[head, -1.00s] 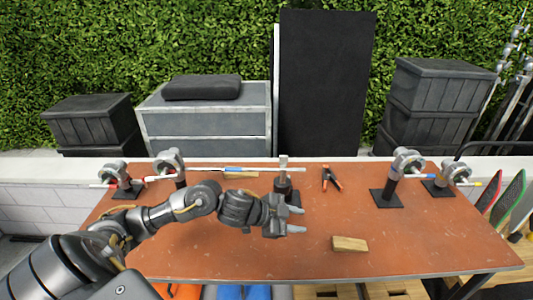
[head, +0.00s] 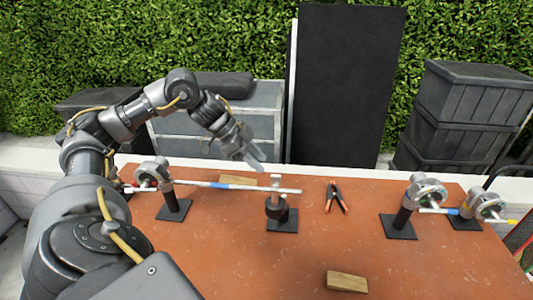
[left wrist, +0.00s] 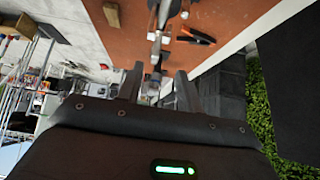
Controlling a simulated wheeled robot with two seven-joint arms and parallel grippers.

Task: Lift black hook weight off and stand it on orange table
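The orange table (head: 250,265) fills the lower middle of the head view. The black hook weight (head: 276,208) is near its middle, with a pale upright piece above it at the rod (head: 235,186). A black base plate (head: 284,225) lies under it; I cannot tell whether the weight touches the plate. My left gripper (head: 259,163) is above and behind the rod, left of the weight's top, and touches nothing visible. In the left wrist view its two fingers (left wrist: 158,90) are spread with nothing held between them. My right gripper is out of view.
A stand (head: 172,207) carries the rod at left; two clamp-headed stands (head: 399,222) are at right. An orange-and-black clamp (head: 336,197) lies right of the weight. Wooden blocks lie at the front (head: 347,281) and back (head: 238,181). The front left tabletop is clear.

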